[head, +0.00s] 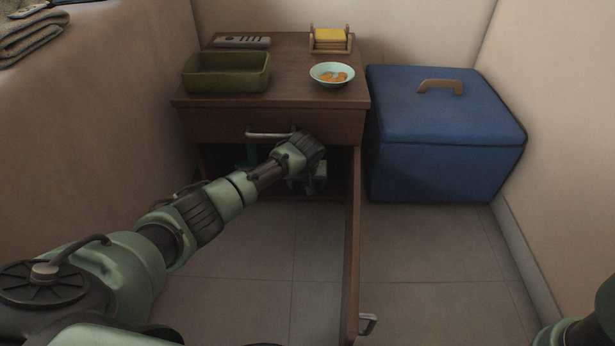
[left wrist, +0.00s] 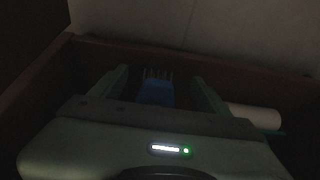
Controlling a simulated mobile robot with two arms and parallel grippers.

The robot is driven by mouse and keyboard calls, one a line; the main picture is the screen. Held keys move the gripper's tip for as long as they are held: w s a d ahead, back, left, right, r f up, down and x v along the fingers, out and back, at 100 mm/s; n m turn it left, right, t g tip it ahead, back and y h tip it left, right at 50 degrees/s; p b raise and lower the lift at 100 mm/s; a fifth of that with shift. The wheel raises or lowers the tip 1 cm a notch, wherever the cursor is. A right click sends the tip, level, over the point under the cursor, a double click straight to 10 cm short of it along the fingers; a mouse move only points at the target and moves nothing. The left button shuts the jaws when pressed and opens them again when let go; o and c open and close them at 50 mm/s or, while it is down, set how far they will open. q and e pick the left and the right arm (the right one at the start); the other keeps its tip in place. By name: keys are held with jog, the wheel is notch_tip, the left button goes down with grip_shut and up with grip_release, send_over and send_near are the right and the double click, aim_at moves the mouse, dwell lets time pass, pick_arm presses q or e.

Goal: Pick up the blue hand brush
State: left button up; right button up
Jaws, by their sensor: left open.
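The blue hand brush (left wrist: 156,92) shows dimly in the left wrist view, with pale bristles at its far end. It lies inside the dark cabinet compartment, between the two fingers of my left gripper (left wrist: 158,78). The fingers are apart, with a gap visible on each side of the brush; its near part is hidden behind the gripper body. In the head view my left gripper (head: 316,180) reaches into the open cabinet (head: 276,122) below its drawer, and the brush cannot be made out there. My right gripper is out of view.
The cabinet's open door (head: 353,240) stands out just right of my left arm. A white roll-like thing (left wrist: 254,117) lies right of the gripper in the compartment. A green bin (head: 226,75) and a bowl (head: 332,74) stand on top. A blue chest (head: 445,150) is at right.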

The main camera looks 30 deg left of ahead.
pick_arm(q)
jog(key=shift+w+a+f+b, duration=0.1)
jog(key=shift+w+f+b, duration=0.2)
jog(key=shift+f, duration=0.35)
jog(key=shift+c, duration=0.3)
jog(key=c, duration=1.5)
jog(key=shift+o, duration=0.2)
jog(key=shift+r, duration=0.1)
